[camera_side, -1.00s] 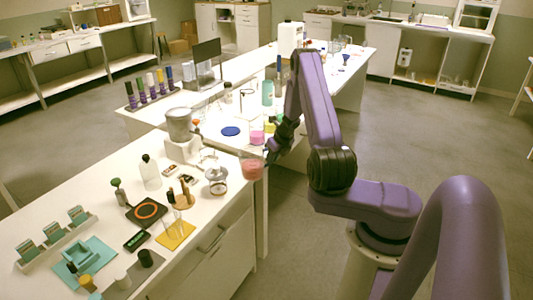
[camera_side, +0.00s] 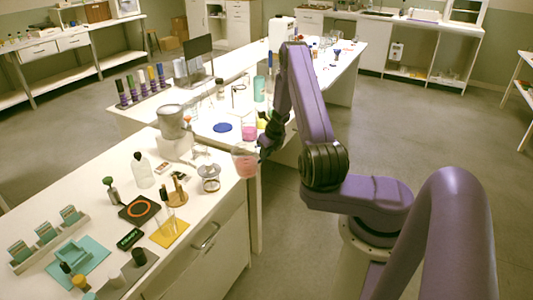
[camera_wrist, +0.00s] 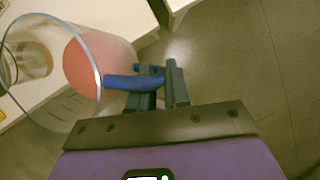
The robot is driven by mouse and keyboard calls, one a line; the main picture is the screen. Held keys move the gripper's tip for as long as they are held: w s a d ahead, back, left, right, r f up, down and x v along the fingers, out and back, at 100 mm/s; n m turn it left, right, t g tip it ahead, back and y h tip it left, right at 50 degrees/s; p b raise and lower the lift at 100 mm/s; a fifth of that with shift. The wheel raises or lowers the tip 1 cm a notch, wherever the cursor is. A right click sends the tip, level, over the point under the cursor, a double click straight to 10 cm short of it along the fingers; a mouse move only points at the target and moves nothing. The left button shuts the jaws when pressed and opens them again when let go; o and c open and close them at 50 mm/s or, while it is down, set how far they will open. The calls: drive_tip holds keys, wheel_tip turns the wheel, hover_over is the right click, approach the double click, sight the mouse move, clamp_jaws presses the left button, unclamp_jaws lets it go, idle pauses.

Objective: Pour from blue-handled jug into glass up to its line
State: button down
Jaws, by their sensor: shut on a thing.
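A clear jug (camera_side: 245,164) with pink liquid hangs just off the right edge of the near counter in the side view. It looks about upright there. In the wrist view the jug (camera_wrist: 68,75) fills the upper left, with its blue handle (camera_wrist: 122,82) running between my fingers. My gripper (camera_wrist: 160,75) is shut on this handle; in the side view my gripper (camera_side: 264,148) is small and dark beside the jug. A clear glass (camera_side: 168,221) seems to stand on the yellow mat (camera_side: 176,236), left of and nearer than the jug. Its line is too small to see.
A lidded round glass vessel (camera_side: 209,178) stands near the counter edge, between jug and mat. A wooden stand (camera_side: 177,192), a white bottle (camera_side: 142,171) and a grey-white machine (camera_side: 172,130) are close by. Pink and yellow containers stand behind the jug. Open floor lies to the right.

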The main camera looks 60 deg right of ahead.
sight(257, 146)
drive_tip(key=shift+w+a+r+g+h, duration=0.15)
drive_tip(key=shift+r+h, duration=0.1)
drive_tip(key=shift+r, duration=0.1)
drive_tip(key=shift+w+a+r+g+h, duration=0.1)
drive_tip(key=shift+a+r+g+h, duration=0.05)
drive_tip(key=shift+r+h, duration=0.15)
idle(0.5)
drive_tip(key=shift+w+a+r+n+g+h, duration=0.15)
drive_tip(key=shift+w+a+r+g+h, duration=0.1)
drive_tip(key=shift+a+r+h, duration=0.15)
drive_tip(key=shift+w+a+r+n+g+h, duration=0.15)
drive_tip(key=shift+a+r+g+h, duration=0.1)
drive_tip(key=shift+r, duration=0.2)
idle(0.8)
drive_tip(key=shift+w+a+r+g+h, duration=0.5)
drive_tip(key=shift+a+r+h, duration=0.15)
drive_tip(key=shift+a+h, duration=0.15)
idle(1.0)
drive_tip(key=shift+w+a+r+n+g+h, duration=0.2)
drive_tip(key=shift+a+r+h, duration=0.15)
drive_tip(key=shift+r, duration=0.25)
drive_tip(key=shift+w+a+r+n+g+h, duration=0.15)
drive_tip(key=shift+a+r+h, duration=0.15)
drive_tip(key=shift+r, duration=0.25)
drive_tip(key=shift+w+a+r+n+g+h, duration=0.1)
drive_tip(key=shift+w+a+r+h, duration=0.1)
drive_tip(key=shift+a+r+h, duration=0.3)
idle(1.8)
